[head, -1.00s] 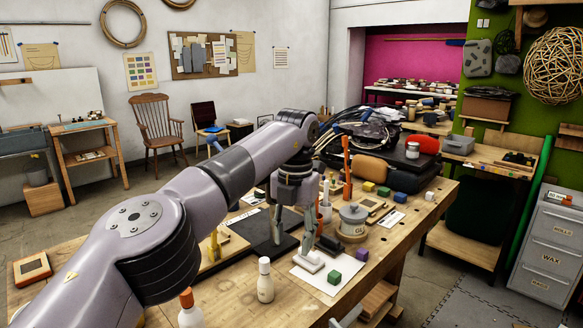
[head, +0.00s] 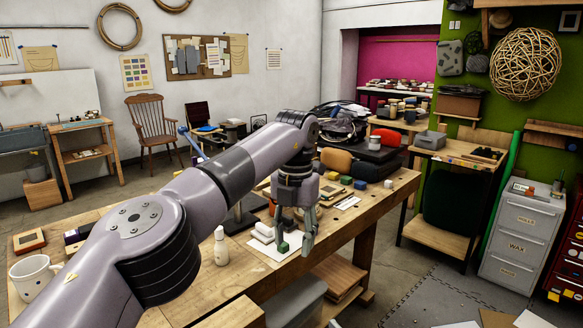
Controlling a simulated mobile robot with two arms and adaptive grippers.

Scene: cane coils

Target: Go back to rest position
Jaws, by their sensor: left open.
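My left arm comes in from the left in the head view and reaches over the wooden workbench (head: 185,290). My left gripper (head: 294,243) points down, open, with its fingers apart above the front edge of the bench. A small green cube (head: 283,247) shows between the fingers; I cannot tell whether they touch it. White rolls (head: 263,232) lie on a white sheet (head: 258,250) just left of the gripper. My right gripper is not in view.
A white bottle (head: 221,250) and a white mug (head: 33,278) stand on the bench. Small coloured blocks, such as a blue one (head: 360,185), lie toward its right end. Grey drawers (head: 520,240) stand at right. Floor between bench and drawers is mostly clear.

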